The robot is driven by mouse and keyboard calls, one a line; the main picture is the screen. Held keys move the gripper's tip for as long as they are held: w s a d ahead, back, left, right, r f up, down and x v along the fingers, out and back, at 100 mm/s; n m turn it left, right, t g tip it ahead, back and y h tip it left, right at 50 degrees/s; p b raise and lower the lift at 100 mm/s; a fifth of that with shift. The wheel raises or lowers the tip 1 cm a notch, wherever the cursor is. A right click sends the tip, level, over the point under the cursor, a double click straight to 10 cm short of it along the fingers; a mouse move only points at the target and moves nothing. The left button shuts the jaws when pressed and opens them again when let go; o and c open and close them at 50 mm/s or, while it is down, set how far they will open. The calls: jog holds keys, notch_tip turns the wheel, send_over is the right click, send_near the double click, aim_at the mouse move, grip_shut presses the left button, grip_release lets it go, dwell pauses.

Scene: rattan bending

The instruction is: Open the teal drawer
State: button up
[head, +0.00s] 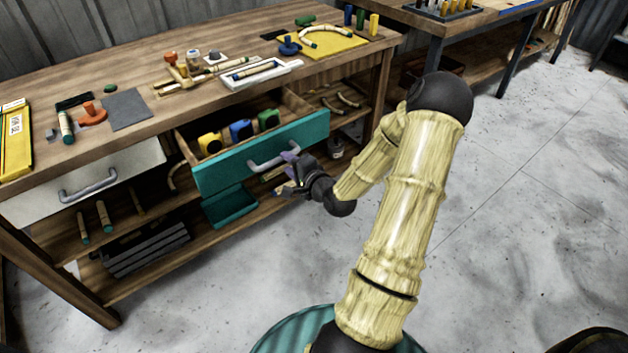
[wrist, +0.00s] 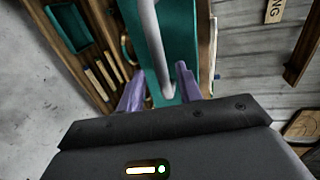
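The teal drawer (head: 262,152) under the workbench stands partly open, its front pulled out from the bench. Yellow, blue and green items show inside it. Its grey handle (head: 274,160) runs across the front. My gripper (head: 290,172) is at the right end of the handle, in front of the drawer. In the wrist view the handle (wrist: 150,40) runs down between the two purple fingers of my gripper (wrist: 159,75). The fingers are spread, with gaps visible on both sides of the bar. The teal front (wrist: 182,30) shows behind them.
A white drawer (head: 85,185) to the left is closed. A teal bin (head: 230,205) and dark slabs (head: 145,248) sit on the lower shelf. The workbench top (head: 150,65) carries tools, a white tray (head: 262,73) and a yellow mat (head: 325,43). Floor in front is clear.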

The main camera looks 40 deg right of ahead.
jog(key=p+v, duration=0.9)
jog(key=v, duration=0.3)
jog(key=shift+s, duration=0.3)
dwell(0.3)
